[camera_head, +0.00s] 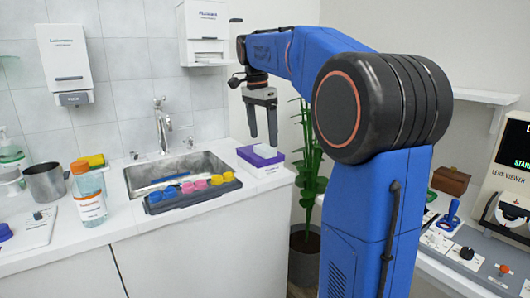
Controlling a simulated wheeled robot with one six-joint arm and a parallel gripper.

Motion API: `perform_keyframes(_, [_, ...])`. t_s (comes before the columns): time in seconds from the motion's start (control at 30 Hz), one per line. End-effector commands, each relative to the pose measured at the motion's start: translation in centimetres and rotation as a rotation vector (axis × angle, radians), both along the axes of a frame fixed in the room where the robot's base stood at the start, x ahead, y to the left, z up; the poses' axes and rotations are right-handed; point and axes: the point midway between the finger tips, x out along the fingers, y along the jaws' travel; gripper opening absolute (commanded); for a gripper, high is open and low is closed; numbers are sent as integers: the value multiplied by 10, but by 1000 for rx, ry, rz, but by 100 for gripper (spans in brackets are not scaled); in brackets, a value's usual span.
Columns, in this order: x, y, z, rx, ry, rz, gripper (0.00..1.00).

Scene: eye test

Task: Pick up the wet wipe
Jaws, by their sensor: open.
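A white and purple wipe box (258,160) sits on the counter at the right end, to the right of the sink. A white wipe (265,151) shows at the top of the box. My gripper (263,140) points down with its two fingers apart and empty. In the picture its fingertips are just above the wipe and partly overlap the box's back edge. I cannot tell whether they touch anything.
A metal sink (205,162) with a faucet (162,128) lies left of the box. A grey tray (190,198) of blue, pink and yellow items stands in front of it. A bottle (88,195) and metal cup (45,182) stand further left. A potted plant (308,170) is behind my arm.

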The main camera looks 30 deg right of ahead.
Motion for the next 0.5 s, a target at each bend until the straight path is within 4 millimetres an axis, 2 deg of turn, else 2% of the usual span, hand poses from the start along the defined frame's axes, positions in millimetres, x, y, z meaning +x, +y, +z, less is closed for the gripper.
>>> perform_keyframes(0.23, [-1, -5, -33, 1, 2, 0, 80])
perform_keyframes(0.5, [0, -6, -40, 0, 0, 0, 80])
